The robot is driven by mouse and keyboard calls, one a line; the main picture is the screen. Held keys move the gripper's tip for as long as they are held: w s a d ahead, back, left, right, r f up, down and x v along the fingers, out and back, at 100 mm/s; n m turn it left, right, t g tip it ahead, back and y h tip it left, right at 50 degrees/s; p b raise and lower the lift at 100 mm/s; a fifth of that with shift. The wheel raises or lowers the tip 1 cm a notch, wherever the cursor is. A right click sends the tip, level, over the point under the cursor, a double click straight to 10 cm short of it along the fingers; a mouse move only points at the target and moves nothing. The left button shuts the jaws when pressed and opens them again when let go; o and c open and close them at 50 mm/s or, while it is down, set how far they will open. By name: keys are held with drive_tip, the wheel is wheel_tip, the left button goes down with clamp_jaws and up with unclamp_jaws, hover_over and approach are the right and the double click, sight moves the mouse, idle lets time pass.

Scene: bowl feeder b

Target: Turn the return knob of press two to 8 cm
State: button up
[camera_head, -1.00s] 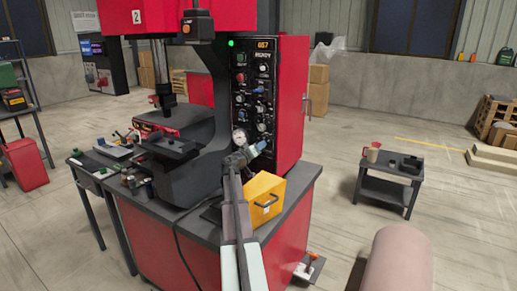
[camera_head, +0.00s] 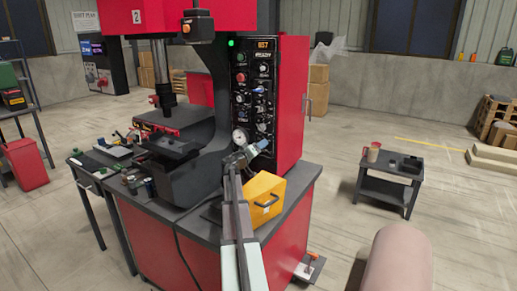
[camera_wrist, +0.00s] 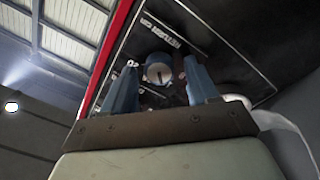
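Press two (camera_head: 292,100) is the red machine marked 2, with a black control panel (camera_head: 241,100) full of knobs. In the wrist view the return knob (camera_wrist: 158,70) is a round grey knob with a dark pointer line, next to white lettering reading RETURN CM. My gripper (camera_wrist: 160,66) has one blue finger on each side of the knob, with small gaps showing, so it looks open around it. In the head view my gripper (camera_head: 262,144) is at the lower part of the panel; the knob is hidden there. The scale around the knob is mostly hidden or unreadable.
A white-faced gauge (camera_head: 240,137) sits just left of my gripper. A yellow box (camera_head: 265,190) with a handle stands on the press table (camera_head: 300,187) below my arm. Other knobs sit close above. Right of the press, the floor is open up to a small dark cart (camera_head: 385,184).

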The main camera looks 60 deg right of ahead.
drive_tip(key=a, duration=1.3)
drive_tip(key=shift+a+f, duration=0.15)
drive_tip(key=shift+a, duration=0.25)
drive_tip(key=shift+w, duration=0.1)
drive_tip(key=d+m, duration=0.8)
drive_tip(key=d, duration=0.6)
drive_tip(key=shift+s+d+m, duration=0.2)
drive_tip(key=shift+d+m, duration=0.1)
idle(0.3)
drive_tip(key=c, duration=1)
